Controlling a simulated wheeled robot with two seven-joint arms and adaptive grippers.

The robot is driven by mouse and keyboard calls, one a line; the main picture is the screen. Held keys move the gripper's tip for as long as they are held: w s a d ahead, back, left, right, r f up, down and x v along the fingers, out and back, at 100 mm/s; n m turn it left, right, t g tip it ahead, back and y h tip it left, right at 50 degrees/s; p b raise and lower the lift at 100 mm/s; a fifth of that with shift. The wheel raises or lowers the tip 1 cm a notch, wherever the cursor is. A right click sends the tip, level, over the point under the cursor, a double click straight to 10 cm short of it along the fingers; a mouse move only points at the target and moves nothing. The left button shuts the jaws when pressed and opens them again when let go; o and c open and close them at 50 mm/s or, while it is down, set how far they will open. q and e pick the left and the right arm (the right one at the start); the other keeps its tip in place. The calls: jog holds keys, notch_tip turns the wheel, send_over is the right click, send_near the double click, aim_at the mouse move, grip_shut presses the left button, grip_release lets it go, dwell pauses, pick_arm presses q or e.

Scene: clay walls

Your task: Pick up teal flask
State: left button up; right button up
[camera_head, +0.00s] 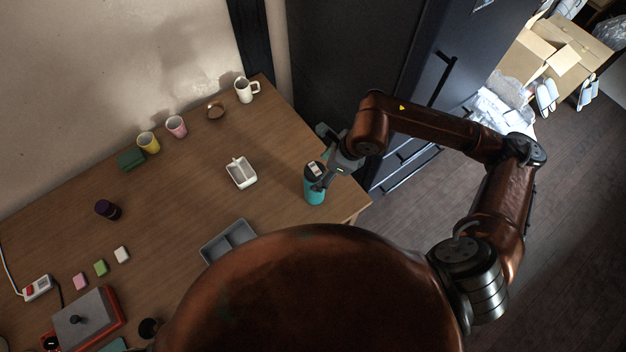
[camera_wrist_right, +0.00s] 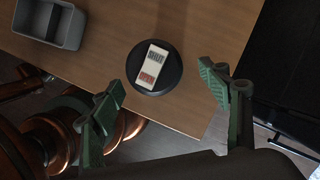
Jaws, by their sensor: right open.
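The teal flask (camera_head: 314,188) stands upright on the wooden table near its right edge in the head view. Its dark round lid (camera_wrist_right: 154,68) with a pale printed label shows from above in the right wrist view. My right gripper (camera_head: 322,160) is at the flask's top in the head view. In the right wrist view its two green-padded fingers (camera_wrist_right: 162,95) are spread apart, with the lid between and a little beyond them. No finger visibly touches the flask. My left gripper is not in view.
A grey divided tray (camera_head: 228,241) and a white caddy (camera_head: 241,172) stand left of the flask. Cups, including a white mug (camera_head: 245,90), line the back. A dark fridge (camera_head: 400,75) rises beyond the table's right end.

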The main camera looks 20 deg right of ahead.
jog(key=x, duration=0.3)
jog(key=shift+s+a+f, duration=0.1)
jog(key=shift+s, duration=0.05)
jog(key=x, duration=0.2)
jog(key=shift+a+f, duration=0.1)
jog(key=shift+f, duration=0.2)
jog(key=c, duration=1.3)
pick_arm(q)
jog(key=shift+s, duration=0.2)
pick_arm(e)
grip_shut()
jog(key=shift+r, duration=0.1)
